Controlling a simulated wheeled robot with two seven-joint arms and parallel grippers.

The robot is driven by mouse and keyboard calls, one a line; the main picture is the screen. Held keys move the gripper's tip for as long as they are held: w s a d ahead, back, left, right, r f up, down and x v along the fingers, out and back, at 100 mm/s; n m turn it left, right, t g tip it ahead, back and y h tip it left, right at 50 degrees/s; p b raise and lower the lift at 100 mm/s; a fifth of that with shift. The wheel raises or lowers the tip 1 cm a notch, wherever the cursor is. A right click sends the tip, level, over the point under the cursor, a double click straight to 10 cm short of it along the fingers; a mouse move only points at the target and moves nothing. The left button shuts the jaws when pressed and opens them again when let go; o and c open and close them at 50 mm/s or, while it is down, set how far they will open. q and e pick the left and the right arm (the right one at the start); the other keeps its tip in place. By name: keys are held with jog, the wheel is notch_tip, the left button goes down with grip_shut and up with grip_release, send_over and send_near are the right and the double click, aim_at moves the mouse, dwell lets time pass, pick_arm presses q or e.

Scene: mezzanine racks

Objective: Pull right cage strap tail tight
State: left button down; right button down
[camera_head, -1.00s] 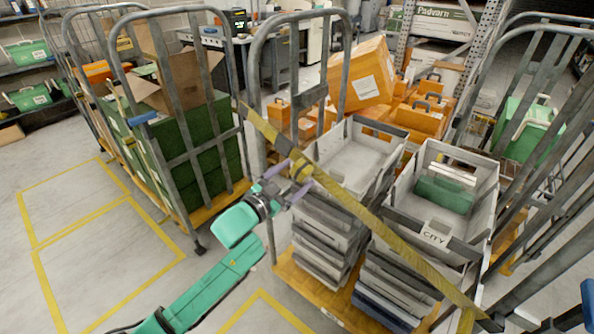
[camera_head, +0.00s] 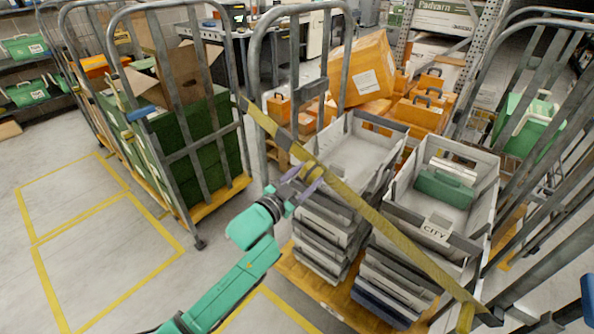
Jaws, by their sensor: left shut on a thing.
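A yellow strap (camera_head: 378,217) runs diagonally across the open front of the right cage (camera_head: 253,70), from its left upright down to its lower right. The cage holds stacked grey totes (camera_head: 325,225). My left gripper (camera_head: 304,184) is at the upper left part of the strap, with its purple fingers closed on the strap tail there. The fingers and strap overlap, so the tail's exact shape and end are hidden. My right gripper is out of view.
A second cage (camera_head: 190,150) with green crates and an open cardboard box stands at the left. Orange cases (camera_head: 418,112) lie behind the totes. More cage bars (camera_head: 545,240) crowd the right side. Floor with yellow markings (camera_head: 85,250) is clear at the lower left.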

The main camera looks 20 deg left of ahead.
pick_arm(q)
jog(key=d, duration=0.1)
jog(key=s+d+f, duration=0.1)
jog(key=d+f, duration=0.1)
jog(key=shift+s+d+b, duration=0.3)
jog(key=shift+d, duration=0.05)
jog(key=shift+c, duration=0.9)
grip_release()
jog(key=shift+o, duration=0.3)
jog(key=shift+d+r, duration=0.1)
jog(key=shift+d, duration=0.05)
